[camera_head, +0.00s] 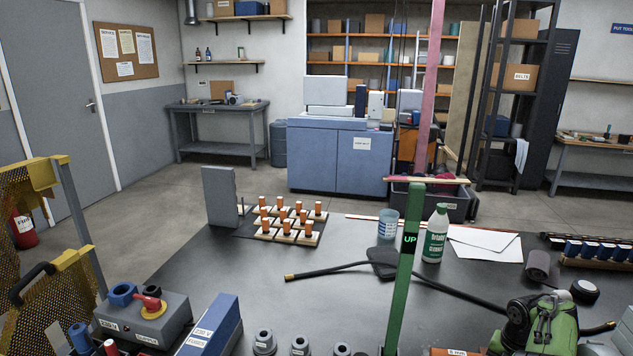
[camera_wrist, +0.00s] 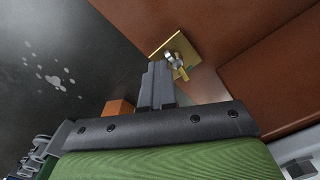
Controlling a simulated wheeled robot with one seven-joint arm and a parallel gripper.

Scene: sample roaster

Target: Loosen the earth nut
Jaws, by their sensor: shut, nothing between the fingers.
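The earth nut (camera_wrist: 172,57) looks like a small silvery fitting on a square brass plate (camera_wrist: 158,48) in the wrist view. A small brass-coloured piece (camera_wrist: 183,72) sticks out beside it. The plate lies against a reddish-brown metal surface (camera_wrist: 235,50). My gripper (camera_wrist: 157,68) is shut, with its two dark fingers side by side and nothing between them. Its tips appear just below and left of the nut in the picture; I cannot tell whether they touch the plate. In the head view I cannot make out the nut or the fingertips.
A green upright marked UP (camera_head: 410,240) rises from the dark bench (camera_head: 300,285). A cup (camera_head: 387,226), green-labelled bottle (camera_head: 435,235) and black hose (camera_head: 335,270) are near it. A supply box (camera_head: 150,325) stands front left. The bench middle is fairly clear.

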